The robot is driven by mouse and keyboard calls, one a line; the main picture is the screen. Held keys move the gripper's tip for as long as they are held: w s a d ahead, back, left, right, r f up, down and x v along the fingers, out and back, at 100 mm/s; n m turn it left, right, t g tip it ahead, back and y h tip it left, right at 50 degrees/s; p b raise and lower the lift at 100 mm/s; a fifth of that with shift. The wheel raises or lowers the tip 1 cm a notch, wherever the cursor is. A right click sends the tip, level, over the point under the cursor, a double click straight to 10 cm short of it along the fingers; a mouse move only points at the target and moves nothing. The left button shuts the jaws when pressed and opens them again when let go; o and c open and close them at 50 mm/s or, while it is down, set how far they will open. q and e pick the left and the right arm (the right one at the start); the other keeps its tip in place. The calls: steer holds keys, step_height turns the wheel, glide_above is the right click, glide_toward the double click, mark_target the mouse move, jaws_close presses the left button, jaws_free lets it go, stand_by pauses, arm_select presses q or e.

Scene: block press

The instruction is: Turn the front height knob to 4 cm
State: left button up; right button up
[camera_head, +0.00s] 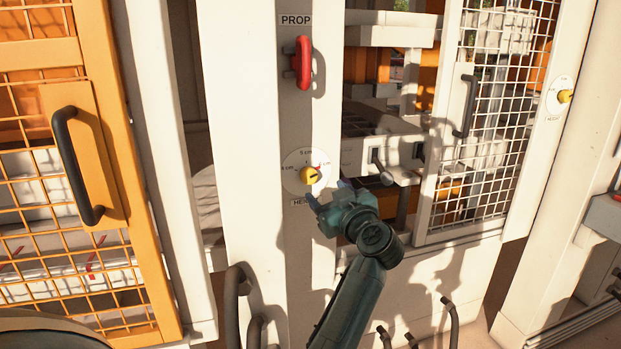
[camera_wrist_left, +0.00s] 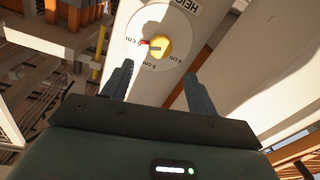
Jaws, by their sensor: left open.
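The front height knob is a yellow knob (camera_head: 309,176) with a dark pointer line, on a round white dial (camera_head: 293,184) on the white post above a partly covered label. In the head view the pointer points right, towards a red mark; "5 cm" is at the top and what looks like "4 cm" at the left. The wrist view shows the knob (camera_wrist_left: 160,47) and dial (camera_wrist_left: 142,27) upside down. My left gripper (camera_head: 326,191) is open and empty, just below and right of the knob. Its fingers (camera_wrist_left: 159,72) point at the dial, apart from the knob. My right gripper is not in view.
A red prop handle (camera_head: 304,62) is above the dial on the same post. An orange mesh door (camera_head: 91,165) with a black handle is at left. A white mesh door (camera_head: 430,190) is at right. Another yellow knob (camera_head: 565,96) is on the far right post.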

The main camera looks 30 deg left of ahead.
mark_target(310, 177)
arm_select(q)
steer(key=b+x, duration=0.1)
steer(key=x, duration=0.8)
steer(key=shift+w+a, duration=0.2)
steer(key=shift+a, duration=0.1)
steer(key=shift+c, duration=0.2)
steer(key=c, duration=0.9)
